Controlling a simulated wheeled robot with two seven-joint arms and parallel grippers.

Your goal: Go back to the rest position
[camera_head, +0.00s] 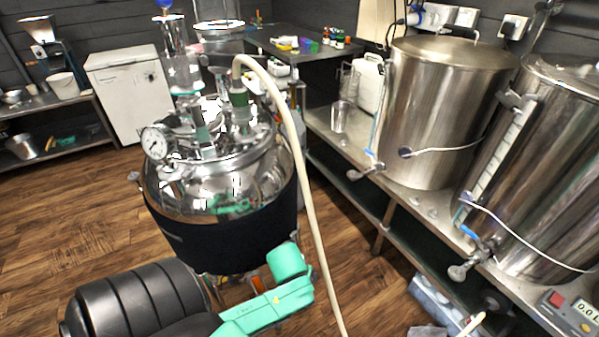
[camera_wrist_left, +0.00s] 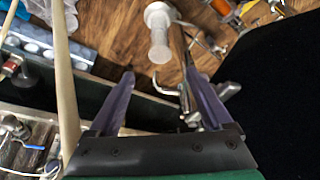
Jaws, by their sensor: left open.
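My left gripper (camera_wrist_left: 160,76) shows in the left wrist view with its two purple fingers apart and nothing between them. In the head view my left arm, with black and teal links, comes in from the lower left in front of the steel vessel (camera_head: 230,178). The fingers cannot be made out there. The vessel's black jacket (camera_wrist_left: 282,85) fills the right side of the wrist view, beside the right finger. My right gripper is not in view.
A cream hose (camera_head: 303,165) arches from the vessel's top down past my left arm; it also shows left of the fingers in the wrist view (camera_wrist_left: 64,80). A steel bench (camera_head: 345,150) with two large kettles stands on the right. Wooden floor (camera_head: 75,215) is open at left.

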